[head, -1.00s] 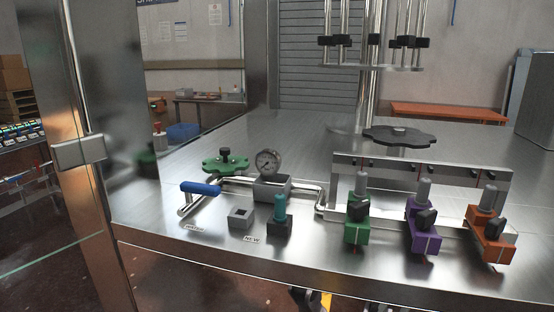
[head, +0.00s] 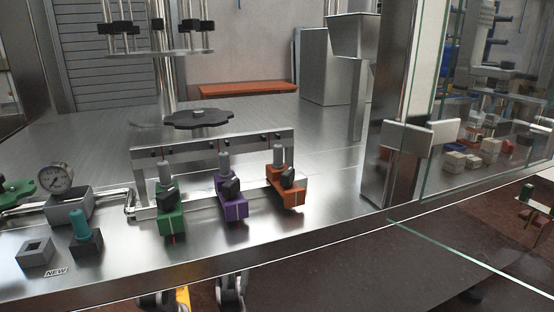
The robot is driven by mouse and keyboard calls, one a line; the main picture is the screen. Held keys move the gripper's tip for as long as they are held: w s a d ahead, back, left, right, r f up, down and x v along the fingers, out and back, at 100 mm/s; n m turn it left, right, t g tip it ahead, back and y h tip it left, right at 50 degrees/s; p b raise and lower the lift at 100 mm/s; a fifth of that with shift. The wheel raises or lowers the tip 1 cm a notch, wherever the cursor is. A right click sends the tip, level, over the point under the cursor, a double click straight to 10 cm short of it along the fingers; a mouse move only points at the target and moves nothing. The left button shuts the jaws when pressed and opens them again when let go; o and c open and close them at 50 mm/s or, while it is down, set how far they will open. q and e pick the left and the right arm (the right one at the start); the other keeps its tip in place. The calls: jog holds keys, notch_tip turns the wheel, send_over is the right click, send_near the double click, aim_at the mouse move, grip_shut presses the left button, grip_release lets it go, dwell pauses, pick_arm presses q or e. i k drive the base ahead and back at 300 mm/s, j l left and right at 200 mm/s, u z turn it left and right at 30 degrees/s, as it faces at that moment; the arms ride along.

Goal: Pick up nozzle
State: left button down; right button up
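A teal nozzle-like piece (head: 81,223) stands upright in a dark square block (head: 86,246) at the lower left of the steel table, near a "NEW" label (head: 56,273). A grey block with a square hole (head: 35,252) sits to its left, and the hole looks empty. Three more grey-tipped fittings stand in a row to the right, on a green block (head: 171,222), a purple block (head: 233,207) and an orange block (head: 288,194). Which piece the task calls the nozzle is not marked. Neither of my grippers is in view.
A pressure gauge (head: 57,178) and pipes stand behind the teal piece. A black lobed wheel (head: 198,119) lies farther back. A steel post (head: 390,100) and glass panel (head: 480,110) bound the table at the right. The table between orange block and post is clear.

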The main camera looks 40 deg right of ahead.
aim_at(278, 164)
jog(key=z, duration=0.85)
jog(key=i+l, duration=0.05)
